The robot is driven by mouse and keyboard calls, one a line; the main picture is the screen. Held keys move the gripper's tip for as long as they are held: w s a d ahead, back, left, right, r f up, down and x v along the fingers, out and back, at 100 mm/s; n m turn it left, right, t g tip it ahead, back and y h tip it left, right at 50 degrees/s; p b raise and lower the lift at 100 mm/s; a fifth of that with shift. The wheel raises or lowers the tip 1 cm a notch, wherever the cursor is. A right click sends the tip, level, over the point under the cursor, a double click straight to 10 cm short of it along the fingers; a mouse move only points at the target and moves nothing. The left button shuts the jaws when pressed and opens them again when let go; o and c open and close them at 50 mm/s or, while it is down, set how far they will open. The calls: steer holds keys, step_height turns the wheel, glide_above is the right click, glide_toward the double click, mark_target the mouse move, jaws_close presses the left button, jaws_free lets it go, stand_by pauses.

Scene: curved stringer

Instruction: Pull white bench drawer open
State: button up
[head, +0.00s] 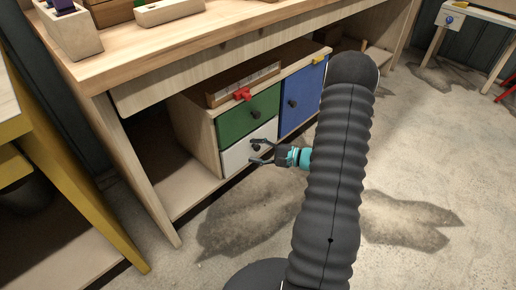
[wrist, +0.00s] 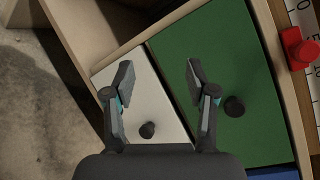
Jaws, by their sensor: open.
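The white drawer (head: 235,158) is the lower left front of a small cabinet under the wooden bench. It looks shut, about flush with the green drawer above it. Its dark round knob (wrist: 147,130) shows in the wrist view between my gripper's fingers, nearer their bases than their tips. My gripper (head: 254,152) is open and empty in front of the white drawer, with its fingers spread around the knob's position. In the wrist view my gripper (wrist: 158,65) has its tips over the white and green fronts. Whether a finger touches the knob, I cannot tell.
A green drawer (head: 248,117) with a dark knob sits directly above, and a blue door (head: 303,97) is to its right. A wooden box with a red clip (head: 242,94) lies on the cabinet. A yellow-framed table (head: 60,190) stands at left. Concrete floor (head: 420,150) is open at right.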

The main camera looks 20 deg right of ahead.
mark_target(258, 149)
steer(key=s+d+f+m+t+h, duration=0.1)
steer(key=d+f+m+t+h, duration=0.45)
steer(key=d+f, duration=0.6)
steer(key=shift+m+h, duration=0.35)
steer(key=shift+m, duration=0.1)
steer(key=x, duration=0.4)
steer(key=p+x, duration=0.1)
steer(key=x, duration=0.4)
steer(key=f+x, duration=0.1)
steer(key=x, duration=0.3)
steer(key=shift+w+a+f, duration=0.1)
steer(key=shift+w+a, duration=0.15)
steer(key=shift+a, duration=0.3)
jaws_close()
